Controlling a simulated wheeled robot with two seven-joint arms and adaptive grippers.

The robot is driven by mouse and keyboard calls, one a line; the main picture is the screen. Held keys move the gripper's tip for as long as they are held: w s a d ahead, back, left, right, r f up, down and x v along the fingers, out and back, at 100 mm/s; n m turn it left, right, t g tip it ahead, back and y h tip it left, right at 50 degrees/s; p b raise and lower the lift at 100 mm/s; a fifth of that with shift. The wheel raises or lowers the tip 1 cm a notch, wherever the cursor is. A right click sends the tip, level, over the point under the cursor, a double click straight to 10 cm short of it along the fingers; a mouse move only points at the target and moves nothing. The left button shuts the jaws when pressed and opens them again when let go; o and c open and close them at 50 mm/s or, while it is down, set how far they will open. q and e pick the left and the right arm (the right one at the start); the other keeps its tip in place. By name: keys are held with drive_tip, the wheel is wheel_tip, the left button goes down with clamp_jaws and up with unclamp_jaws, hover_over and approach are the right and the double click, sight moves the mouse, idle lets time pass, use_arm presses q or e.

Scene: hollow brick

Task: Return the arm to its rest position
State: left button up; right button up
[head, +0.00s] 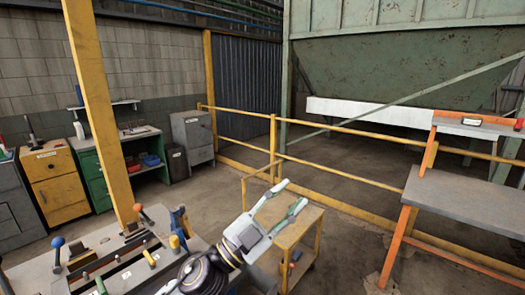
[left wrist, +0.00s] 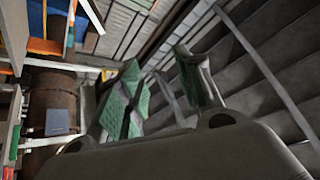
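My left gripper (head: 283,208) is raised in the lower middle of the head view, its two fingers spread apart with nothing between them. It also shows in the left wrist view (left wrist: 160,85), where the fingers with green pads stand apart and empty. In the head view its arm comes up from the bottom edge, in front of a yellow cart. My right gripper is not in either view.
A control desk (head: 130,255) with several coloured levers stands at the lower left. The yellow cart (head: 290,236) is just behind the gripper. Yellow railings (head: 340,175) run across the middle. An orange-legged bench (head: 465,200) stands at right. Floor shows between cart and bench.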

use_arm(q)
drive_tip(key=w+a+f+n+t+y, duration=0.3)
drive_tip(key=a+f+n+t+y, duration=0.1)
drive_tip(key=a+n+y, duration=0.25)
drive_tip(key=w+a+f+n+t+y, duration=0.3)
drive_tip(key=w+a+f+n+y, duration=0.15)
drive_tip(key=n+y, duration=0.25)
drive_tip(key=s+a+f+n+g+y, duration=0.35)
drive_tip(key=a+f, duration=0.25)
drive_tip(key=f, duration=0.4)
drive_tip(key=s+a+f+n+g+y, duration=0.2)
drive_tip(key=a+f+g+y, duration=0.3)
drive_tip(key=f, duration=0.5)
drive_tip(key=s+a+f+g+h, duration=0.1)
drive_tip(key=s+a+f+g, duration=0.25)
drive_tip(key=s+f, duration=0.45)
drive_tip(key=s+a+f+g+h, duration=0.15)
drive_tip(key=s+f+g, duration=0.35)
drive_tip(key=s, duration=0.5)
wheel_tip(320, 180, down, 34)
drive_tip(key=s, duration=0.3)
drive_tip(key=s+a+f+g, duration=0.1)
drive_tip(key=s+a+f, duration=0.1)
drive_tip(key=s+f, duration=0.8)
drive_tip(key=s+a+f+y, duration=0.1)
drive_tip(key=s+a+f, duration=0.1)
drive_tip(key=s+f, duration=0.8)
drive_tip(key=shift+s+a+m+g, duration=0.2)
drive_tip(key=shift+s+m+g, duration=0.2)
drive_tip(key=shift+s, duration=0.6)
